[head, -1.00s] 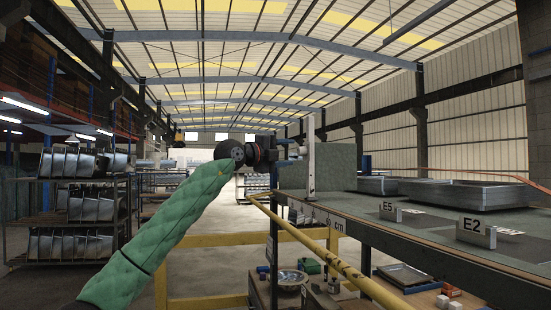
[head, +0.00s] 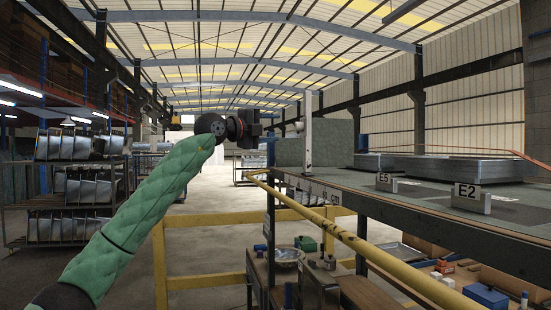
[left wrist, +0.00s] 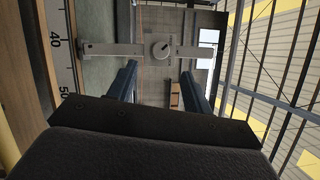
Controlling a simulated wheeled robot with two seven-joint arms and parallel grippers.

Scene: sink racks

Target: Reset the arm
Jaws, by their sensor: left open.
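My left arm comes in from the lower left in its green quilted sleeve, reaching forward and up. Its dark gripper (head: 256,127) is beside the yellow-railed bench, left of a pale upright post (head: 308,134), with a visible gap between them. In the left wrist view the two fingers (left wrist: 159,80) are apart with nothing held between them. Beyond them a grey crossbar with a round knob (left wrist: 161,49) shows; I cannot tell how far off it is. My right gripper is in neither view.
The green-topped bench (head: 430,203) carries signs E5 (head: 386,182) and E2 (head: 472,197) and metal trays (head: 455,168). A yellow rail (head: 350,240) runs along it. A rack of metal bins (head: 85,185) stands left.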

